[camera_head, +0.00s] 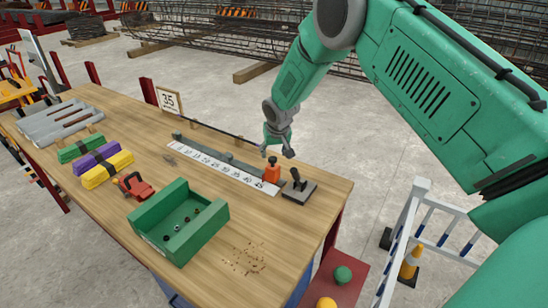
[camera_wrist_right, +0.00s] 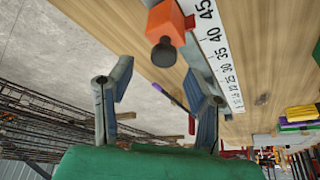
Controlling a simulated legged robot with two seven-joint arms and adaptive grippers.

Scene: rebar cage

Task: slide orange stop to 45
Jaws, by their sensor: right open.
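The orange stop (camera_head: 272,173) sits on the grey rail behind the white scale strip (camera_head: 222,167), near its high-number end. In the right wrist view the stop (camera_wrist_right: 170,22) has a dark round knob and lies beside the 40 to 45 marks of the scale (camera_wrist_right: 222,60). I cannot tell its exact reading. My right gripper (camera_head: 279,150) is just above and behind the stop, with its fingers apart and empty. In the wrist view the gripper (camera_wrist_right: 160,75) has its fingers spread, with the stop beyond them and not between them. My left gripper is not in view.
A black lever on a dark plate (camera_head: 299,187) stands right of the stop. A green open box (camera_head: 178,226), a red tool (camera_head: 134,186) and coloured bundles (camera_head: 103,169) lie to the left. A sign reading 35 (camera_head: 169,100) stands at the table's back edge.

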